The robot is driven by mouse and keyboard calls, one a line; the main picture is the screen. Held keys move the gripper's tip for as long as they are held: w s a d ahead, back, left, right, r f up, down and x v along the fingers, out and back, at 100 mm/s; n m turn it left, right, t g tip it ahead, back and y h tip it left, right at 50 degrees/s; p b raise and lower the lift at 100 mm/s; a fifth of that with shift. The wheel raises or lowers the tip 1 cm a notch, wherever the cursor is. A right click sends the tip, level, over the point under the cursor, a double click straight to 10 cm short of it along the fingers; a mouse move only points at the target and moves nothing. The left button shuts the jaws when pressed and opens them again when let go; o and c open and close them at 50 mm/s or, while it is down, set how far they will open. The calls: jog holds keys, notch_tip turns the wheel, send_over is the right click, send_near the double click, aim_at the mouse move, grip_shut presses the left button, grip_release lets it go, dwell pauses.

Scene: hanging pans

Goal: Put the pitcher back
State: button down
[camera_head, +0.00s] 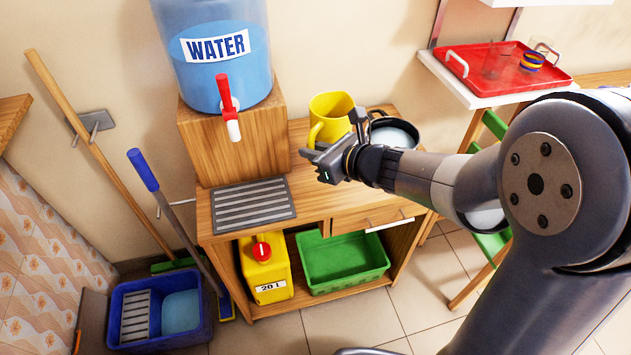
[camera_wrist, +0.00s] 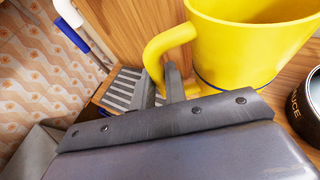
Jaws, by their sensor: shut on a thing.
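The yellow pitcher (camera_head: 333,112) is upright at the back of the wooden cabinet top, to the right of the water dispenser. It also shows large in the wrist view (camera_wrist: 235,50), with its handle on the left. My gripper (camera_head: 318,160) reaches in from the right, and its fingers (camera_wrist: 168,85) are shut on the pitcher's handle near its lower part. The pitcher's base looks to be on or just above the wood; I cannot tell which. The fingertips are partly hidden by the handle.
The blue water dispenser (camera_head: 215,60) with a red tap (camera_head: 226,95) stands on a wooden block left of the pitcher. A grey drip grate (camera_head: 252,204) lies in front of it. A dark pot (camera_head: 392,133) stands close right of the pitcher. A red tray (camera_head: 505,68) is at right.

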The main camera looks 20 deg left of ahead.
notch_tip(320, 180, down, 9)
jog(key=shift+r+b, duration=0.1)
jog(key=shift+b, duration=0.9)
jog(key=shift+f, duration=0.25)
jog(key=c, duration=1.4)
grip_release()
jog(key=shift+c, duration=0.2)
jog(key=shift+r, duration=0.1)
jog(key=shift+r, duration=0.2)
jog(key=p+v, duration=0.1)
jog(key=v, duration=1.1)
jog(key=shift+f, duration=0.1)
